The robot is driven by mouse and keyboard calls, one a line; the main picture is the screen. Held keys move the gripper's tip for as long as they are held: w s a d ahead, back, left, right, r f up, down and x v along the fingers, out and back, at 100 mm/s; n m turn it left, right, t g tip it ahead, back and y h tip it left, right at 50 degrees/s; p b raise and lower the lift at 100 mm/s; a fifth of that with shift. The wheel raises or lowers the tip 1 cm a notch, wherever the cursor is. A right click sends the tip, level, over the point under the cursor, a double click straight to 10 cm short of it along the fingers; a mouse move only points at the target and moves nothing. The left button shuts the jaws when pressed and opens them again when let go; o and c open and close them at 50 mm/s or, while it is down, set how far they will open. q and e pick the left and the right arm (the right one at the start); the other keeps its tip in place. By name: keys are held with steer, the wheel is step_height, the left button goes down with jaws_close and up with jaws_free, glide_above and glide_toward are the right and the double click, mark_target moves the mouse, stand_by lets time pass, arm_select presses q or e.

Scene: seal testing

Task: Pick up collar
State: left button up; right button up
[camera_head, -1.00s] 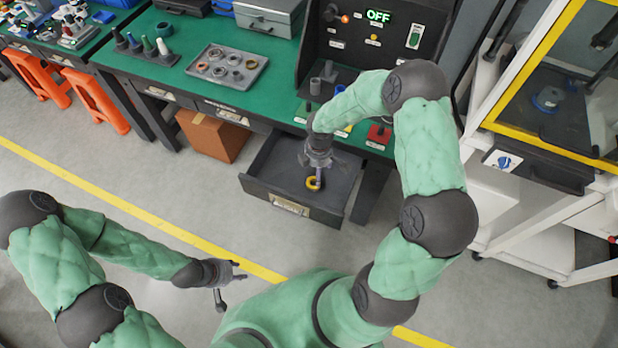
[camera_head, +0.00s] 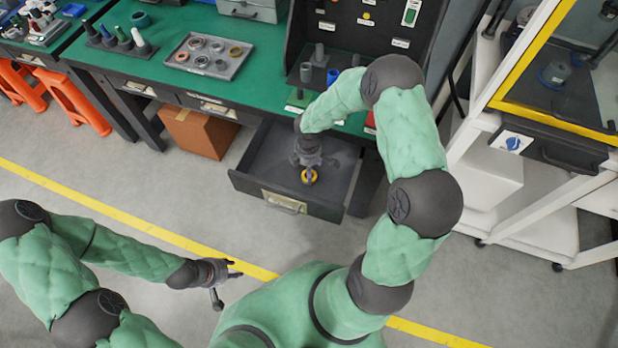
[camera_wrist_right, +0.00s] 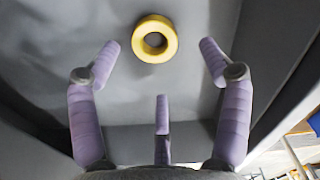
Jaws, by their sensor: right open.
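The collar looks to be the yellow ring (camera_head: 309,176) lying in the open drawer (camera_head: 262,165) under the green bench. It also shows in the right wrist view (camera_wrist_right: 155,39), flat on the grey drawer floor with a dark hole in its middle. My right gripper (camera_head: 308,168) reaches down into the drawer above the ring. In the right wrist view its purple fingers (camera_wrist_right: 160,75) are spread wide, with the ring ahead of them and nothing held. My left gripper (camera_head: 228,284) is out over the floor in front of my body, its fingers apart and nothing between them.
The drawer's walls stand close around my right gripper. On the green bench (camera_head: 272,83) are a tray (camera_head: 208,66) of several rings, a row of pegs (camera_head: 125,42) and a dark panel (camera_head: 368,35). A cardboard box (camera_head: 200,132) sits below. A yellow-framed cabinet (camera_head: 497,98) stands right.

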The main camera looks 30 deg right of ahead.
steer(key=f+b, duration=0.1)
steer(key=f, duration=0.2)
steer(key=f+b, duration=0.1)
steer(key=f, duration=0.1)
steer(key=shift+w+d+f+b, duration=0.2)
steer(key=shift+f+b, duration=0.1)
steer(key=shift+f, duration=0.1)
steer(key=shift+r, duration=0.1)
steer(key=c, duration=1.5)
